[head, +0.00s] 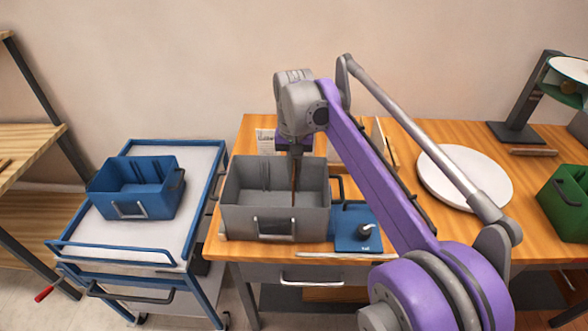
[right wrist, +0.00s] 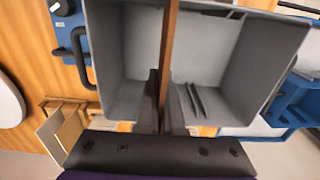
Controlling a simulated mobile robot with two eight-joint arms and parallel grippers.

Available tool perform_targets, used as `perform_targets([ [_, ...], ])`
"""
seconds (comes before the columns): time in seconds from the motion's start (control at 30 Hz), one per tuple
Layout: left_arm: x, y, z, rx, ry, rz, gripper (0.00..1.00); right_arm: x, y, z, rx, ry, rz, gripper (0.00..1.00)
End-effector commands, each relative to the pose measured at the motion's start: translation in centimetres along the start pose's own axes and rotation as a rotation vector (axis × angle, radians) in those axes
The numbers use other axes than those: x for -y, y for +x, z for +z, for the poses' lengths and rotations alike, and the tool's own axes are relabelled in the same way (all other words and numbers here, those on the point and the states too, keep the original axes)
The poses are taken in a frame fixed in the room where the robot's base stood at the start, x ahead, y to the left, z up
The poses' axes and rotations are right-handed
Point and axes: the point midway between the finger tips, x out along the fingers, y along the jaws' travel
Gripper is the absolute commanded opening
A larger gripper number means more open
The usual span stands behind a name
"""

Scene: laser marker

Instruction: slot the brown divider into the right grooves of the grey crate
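The grey crate (head: 236,222) stands on the wooden table, its handle facing the front. The brown divider (head: 294,184) is a thin upright sheet seen nearly edge-on, inside the right half of the crate. My right gripper (head: 296,152) is above the crate's back wall, shut on the divider's upper edge. In the right wrist view the fingers (right wrist: 164,100) pinch the divider (right wrist: 169,40) from both sides over the crate (right wrist: 230,50). The left grooves (right wrist: 195,100) on the back wall are bare. The right grooves are hidden by fingers and divider, so seating cannot be told. My left gripper is not in view.
A blue fixture (head: 352,240) with a dark knob stands close to the crate's right. A blue crate (head: 135,192) sits on a cart (head: 205,165) at the left. A white round plate (head: 464,180) and a green crate (head: 566,205) are at the right. My right arm crosses the table.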

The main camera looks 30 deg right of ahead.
Motion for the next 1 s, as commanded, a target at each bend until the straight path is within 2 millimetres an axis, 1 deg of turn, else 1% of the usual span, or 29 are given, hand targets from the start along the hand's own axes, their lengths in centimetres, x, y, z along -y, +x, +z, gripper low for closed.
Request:
perform_targets([
  [0.03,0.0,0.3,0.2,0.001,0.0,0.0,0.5,0.0,0.5,0.0,0.0,0.0,0.0,0.0],
  [1.0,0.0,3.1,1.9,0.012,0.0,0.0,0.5,0.0,6.2,0.0,0.0,0.0,0.0,0.0],
])
